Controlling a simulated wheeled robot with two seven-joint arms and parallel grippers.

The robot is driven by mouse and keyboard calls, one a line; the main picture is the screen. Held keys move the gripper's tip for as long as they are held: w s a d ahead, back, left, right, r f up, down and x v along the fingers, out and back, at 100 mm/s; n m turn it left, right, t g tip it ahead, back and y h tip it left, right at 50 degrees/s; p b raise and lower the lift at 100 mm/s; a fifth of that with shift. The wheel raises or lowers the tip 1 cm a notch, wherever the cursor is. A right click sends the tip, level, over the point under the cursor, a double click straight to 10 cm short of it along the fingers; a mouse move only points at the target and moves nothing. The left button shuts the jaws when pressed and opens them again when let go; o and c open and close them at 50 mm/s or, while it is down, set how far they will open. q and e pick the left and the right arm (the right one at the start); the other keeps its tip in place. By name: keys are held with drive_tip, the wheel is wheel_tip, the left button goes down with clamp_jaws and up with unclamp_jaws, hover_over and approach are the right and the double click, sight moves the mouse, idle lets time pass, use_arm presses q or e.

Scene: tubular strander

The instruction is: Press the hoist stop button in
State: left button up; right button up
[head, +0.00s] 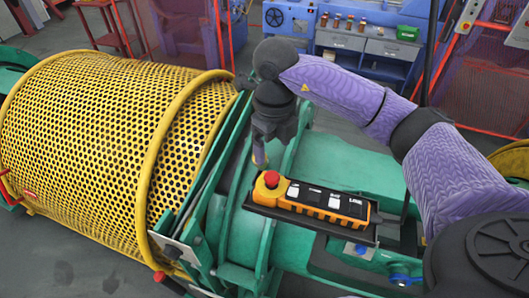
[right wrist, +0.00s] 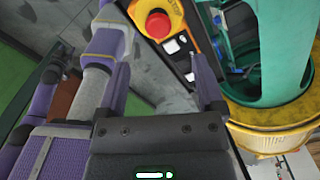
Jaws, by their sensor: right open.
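The hoist stop button is a red mushroom head (head: 271,179) on a yellow collar at the left end of an orange control box (head: 325,202). The box lies in a dark tray on the green machine. My right gripper (head: 260,160) points down just above and behind the button, apart from it as far as I can tell. In the right wrist view the red button (right wrist: 158,25) shows beyond the open, empty fingers (right wrist: 162,78). Whether the button is in or out cannot be told. My left gripper is not in view.
A yellow perforated drum guard (head: 95,140) fills the left side. Green machine frames (head: 225,190) stand close left of the box. A blue bench (head: 370,45) with small items stands at the back. Red-framed mesh panels stand around it.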

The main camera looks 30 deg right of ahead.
sight(272, 175)
drive_tip(key=f, duration=0.4)
drive_tip(key=f+p, duration=0.1)
drive_tip(key=f, duration=0.2)
drive_tip(key=shift+s+a+f, duration=0.1)
drive_tip(key=shift+s+f, duration=0.1)
drive_tip(key=shift+f, duration=0.2)
clamp_jaws()
drive_tip(key=shift+f+b, duration=0.6)
drive_tip(key=shift+b, duration=0.2)
drive_tip(key=shift+r, duration=0.1)
unclamp_jaws()
